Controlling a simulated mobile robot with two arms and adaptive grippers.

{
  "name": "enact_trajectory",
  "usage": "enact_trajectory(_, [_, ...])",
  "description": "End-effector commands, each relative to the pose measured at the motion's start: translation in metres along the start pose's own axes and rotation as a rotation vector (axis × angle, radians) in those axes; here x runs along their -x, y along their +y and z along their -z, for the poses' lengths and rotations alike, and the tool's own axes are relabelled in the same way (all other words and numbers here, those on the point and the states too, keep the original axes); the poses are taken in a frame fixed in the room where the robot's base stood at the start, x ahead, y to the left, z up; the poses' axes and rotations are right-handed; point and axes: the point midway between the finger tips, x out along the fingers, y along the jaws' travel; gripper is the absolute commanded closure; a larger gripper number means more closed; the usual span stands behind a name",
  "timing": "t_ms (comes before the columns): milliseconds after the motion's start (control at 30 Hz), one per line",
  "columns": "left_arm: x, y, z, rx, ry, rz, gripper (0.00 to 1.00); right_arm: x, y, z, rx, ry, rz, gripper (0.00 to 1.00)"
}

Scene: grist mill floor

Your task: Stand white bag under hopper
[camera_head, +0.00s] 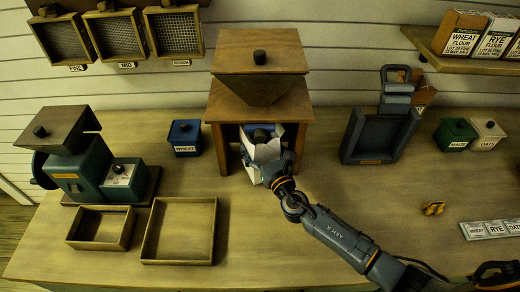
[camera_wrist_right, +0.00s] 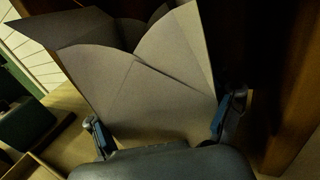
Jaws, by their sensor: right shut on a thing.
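The white bag (camera_head: 268,150) is upright with its top open, under the wooden hopper (camera_head: 260,88), between the legs of its stand. In the right wrist view the bag (camera_wrist_right: 150,95) fills the middle, with its flaps spread at the top. My right gripper (camera_head: 278,172) reaches in from the lower right and is shut on the bag, one finger on each side. In the right wrist view the gripper (camera_wrist_right: 162,130) shows blue pads against the bag's sides. The bag's bottom is hidden by the gripper. My left gripper is not in view.
A blue wheat canister (camera_head: 185,137) stands left of the hopper stand. A green mill (camera_head: 85,155) and two wooden trays (camera_head: 180,231) are further left. A grey framed stand (camera_head: 380,135) is to the right. A yellow item (camera_head: 433,209) lies near labels (camera_head: 490,229).

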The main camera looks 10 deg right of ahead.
Motion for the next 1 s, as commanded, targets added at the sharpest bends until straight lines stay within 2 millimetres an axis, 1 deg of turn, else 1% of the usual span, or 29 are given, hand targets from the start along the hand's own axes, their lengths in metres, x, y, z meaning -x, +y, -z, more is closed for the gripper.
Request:
enact_trajectory(33, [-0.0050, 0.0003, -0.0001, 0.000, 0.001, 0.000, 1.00, -0.0007, -0.0001, 0.0065, 0.002, -0.003, 0.000, 0.83])
enact_trajectory(100, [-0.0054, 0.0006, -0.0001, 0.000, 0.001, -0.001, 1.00, -0.0007, -0.0001, 0.0091, 0.001, -0.004, 0.000, 0.83])
enact_trajectory(333, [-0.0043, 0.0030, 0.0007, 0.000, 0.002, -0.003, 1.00, -0.0004, -0.0001, 0.0080, 0.000, -0.005, 0.000, 0.83])
enact_trajectory(467, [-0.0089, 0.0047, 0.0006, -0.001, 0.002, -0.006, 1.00, -0.0003, -0.0001, 0.0126, 0.000, -0.004, 0.000, 0.83])
enact_trajectory(500, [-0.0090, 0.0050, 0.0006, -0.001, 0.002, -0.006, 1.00, 0.0001, -0.0001, 0.0137, 0.000, -0.002, 0.000, 0.18])
enact_trajectory(600, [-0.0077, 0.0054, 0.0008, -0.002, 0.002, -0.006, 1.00, 0.0001, -0.0002, 0.0125, 0.000, -0.002, 0.000, 0.00])
enact_trajectory(933, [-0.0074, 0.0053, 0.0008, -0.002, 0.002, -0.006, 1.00, 0.0002, -0.0002, 0.0122, 0.000, -0.002, 0.000, 0.00])
enact_trajectory(1000, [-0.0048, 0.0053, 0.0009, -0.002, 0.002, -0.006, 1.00, 0.0001, -0.0003, 0.0096, 0.000, -0.002, 0.000, 0.00])
